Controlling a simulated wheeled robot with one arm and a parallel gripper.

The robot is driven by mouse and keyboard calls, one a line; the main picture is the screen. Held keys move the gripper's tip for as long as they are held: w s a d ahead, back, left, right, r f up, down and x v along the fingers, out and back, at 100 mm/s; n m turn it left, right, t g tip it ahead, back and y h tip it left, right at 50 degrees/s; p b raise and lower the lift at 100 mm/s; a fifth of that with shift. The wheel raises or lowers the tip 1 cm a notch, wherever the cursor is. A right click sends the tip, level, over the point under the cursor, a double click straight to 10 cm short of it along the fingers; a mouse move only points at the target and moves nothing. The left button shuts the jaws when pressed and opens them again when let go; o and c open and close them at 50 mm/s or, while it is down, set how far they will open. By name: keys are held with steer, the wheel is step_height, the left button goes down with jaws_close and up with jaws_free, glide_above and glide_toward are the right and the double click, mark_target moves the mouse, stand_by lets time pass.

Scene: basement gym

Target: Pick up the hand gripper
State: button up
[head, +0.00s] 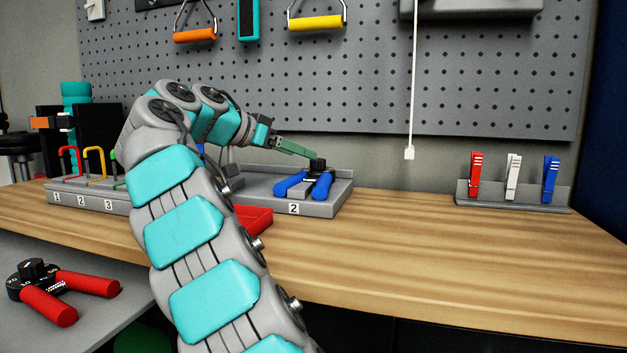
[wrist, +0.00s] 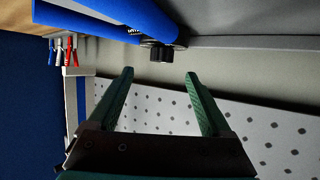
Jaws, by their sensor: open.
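A blue-handled hand gripper (head: 322,184) with a black knob lies in a grey tray (head: 343,203) marked 2 on the wooden bench. In the wrist view its blue handles (wrist: 120,14) and black knob show at the top. My gripper (head: 312,154), with green fingers, is just above and left of the knob in the head view. In the wrist view my gripper (wrist: 159,73) is open and empty, with the knob just beyond the gap between its fingertips. A second hand gripper with red handles (head: 70,292) lies on a lower grey surface at the left.
Behind stands a grey pegboard (head: 480,70) with orange and yellow handles hanging. A white cord (head: 412,90) hangs down right of the tray. A rack with red, white and blue clips (head: 513,178) stands at right. The bench's right front is clear.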

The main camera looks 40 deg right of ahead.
mark_target(312, 180)
steer(key=shift+f+x, duration=0.2)
steer(key=shift+x, duration=2.9)
steer(key=shift+w, duration=0.15)
jaws_close()
